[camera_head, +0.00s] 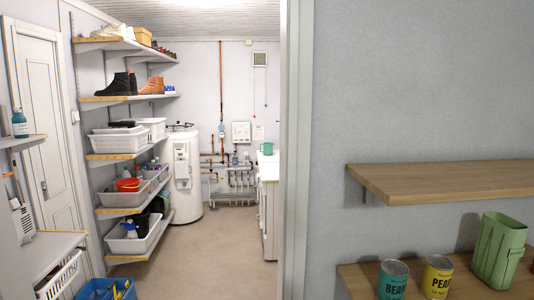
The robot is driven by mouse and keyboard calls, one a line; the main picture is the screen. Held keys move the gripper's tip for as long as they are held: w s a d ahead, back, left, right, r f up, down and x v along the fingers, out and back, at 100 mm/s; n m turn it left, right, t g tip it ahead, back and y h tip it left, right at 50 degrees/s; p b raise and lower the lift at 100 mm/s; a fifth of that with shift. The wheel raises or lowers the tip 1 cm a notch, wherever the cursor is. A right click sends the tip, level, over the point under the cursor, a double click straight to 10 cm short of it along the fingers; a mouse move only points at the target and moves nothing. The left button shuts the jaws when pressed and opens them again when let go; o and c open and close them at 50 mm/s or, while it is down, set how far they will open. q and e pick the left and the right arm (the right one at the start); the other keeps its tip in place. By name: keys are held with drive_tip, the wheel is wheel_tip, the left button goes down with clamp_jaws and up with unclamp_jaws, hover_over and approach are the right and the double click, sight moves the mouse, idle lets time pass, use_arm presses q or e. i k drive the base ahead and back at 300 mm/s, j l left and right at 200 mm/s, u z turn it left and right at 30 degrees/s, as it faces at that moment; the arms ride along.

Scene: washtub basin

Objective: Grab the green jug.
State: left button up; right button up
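A small green vessel (267,149), which looks like a jug, stands on the white counter (269,171) at the back of the room, right of centre. It is far off and small, so its handle and details are hard to make out. A larger light green open container (498,250) with tall sides stands on the lower wooden shelf at the right, close to me. Neither of my grippers is in view.
A wall edge (292,150) separates me from the room beyond. Wall shelves (128,156) with baskets and boots line its left side. A white tank (186,175) stands behind. Two cans (393,279) sit beside the green container. The floor (215,240) between is clear.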

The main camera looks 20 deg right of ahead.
sight(268, 147)
drive_tip(key=i+j, duration=0.2)
drive_tip(key=i, duration=0.35)
drive_tip(key=i+j, duration=0.2)
drive_tip(key=i, duration=0.35)
drive_tip(key=i+j, duration=0.2)
drive_tip(key=i, duration=0.35)
drive_tip(key=i+l+z, duration=0.25)
drive_tip(key=i, duration=1.05)
drive_tip(key=i+j+z, duration=0.25)
drive_tip(key=i, duration=1.05)
drive_tip(key=i+z, duration=0.15)
drive_tip(key=i, duration=2.55)
